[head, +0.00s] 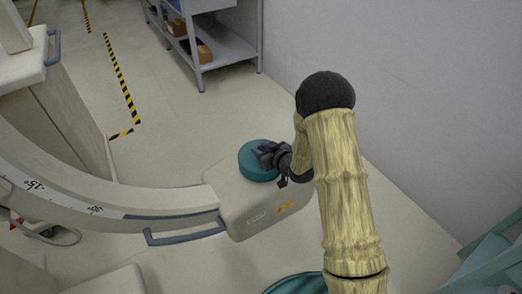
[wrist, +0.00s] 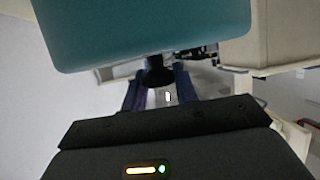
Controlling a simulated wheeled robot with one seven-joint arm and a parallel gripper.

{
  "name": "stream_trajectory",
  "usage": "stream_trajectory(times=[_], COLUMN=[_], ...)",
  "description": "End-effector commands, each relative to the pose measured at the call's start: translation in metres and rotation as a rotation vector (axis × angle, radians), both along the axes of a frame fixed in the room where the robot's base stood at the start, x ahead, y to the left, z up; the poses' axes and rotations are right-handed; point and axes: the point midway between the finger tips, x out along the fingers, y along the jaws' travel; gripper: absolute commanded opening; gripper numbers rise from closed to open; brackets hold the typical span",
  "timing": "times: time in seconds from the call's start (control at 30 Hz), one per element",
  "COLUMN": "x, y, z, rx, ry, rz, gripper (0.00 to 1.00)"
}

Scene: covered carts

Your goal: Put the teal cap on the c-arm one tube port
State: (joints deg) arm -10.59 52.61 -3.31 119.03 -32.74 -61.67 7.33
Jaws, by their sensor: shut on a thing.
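The teal cap (head: 254,172) is a round, thick disc over the top of the pale box-shaped tube housing (head: 232,200) at the end of the c-arm. My gripper (head: 266,156) is shut on the cap, reaching it from the right. The port itself is hidden beneath the cap. I cannot tell whether the cap touches the housing or hovers just above it. In the wrist view the teal cap (wrist: 150,30) fills the upper middle, close to the camera.
The curved c-arm (head: 120,205) with a blue-grey handle (head: 187,234) runs to the left. A grey shelf cart (head: 222,75) stands at the back against the wall (head: 400,90). Teal covered shapes lie at the bottom (head: 297,284) and lower right (head: 495,255). Floor behind the housing is clear.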

Motion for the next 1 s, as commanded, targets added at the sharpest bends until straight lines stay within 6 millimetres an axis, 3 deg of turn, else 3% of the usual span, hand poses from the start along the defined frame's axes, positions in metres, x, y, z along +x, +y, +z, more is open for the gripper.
stream_trajectory(times=[0.37, 0.4, 0.5, 0.87, 1.0], x=[-0.001, -0.001, -0.001, -0.001, -0.011], y=[0.003, 0.003, 0.003, 0.002, -0.008], z=[-0.004, -0.003, -0.003, 0.002, 0.006], rx=[-0.001, 0.000, 0.000, 0.000, -0.001], ry=[-0.002, -0.002, -0.002, -0.001, 0.000], rz=[0.004, 0.005, 0.005, 0.004, 0.000], gripper=[0.04, 0.37, 0.51, 0.51, 0.51])
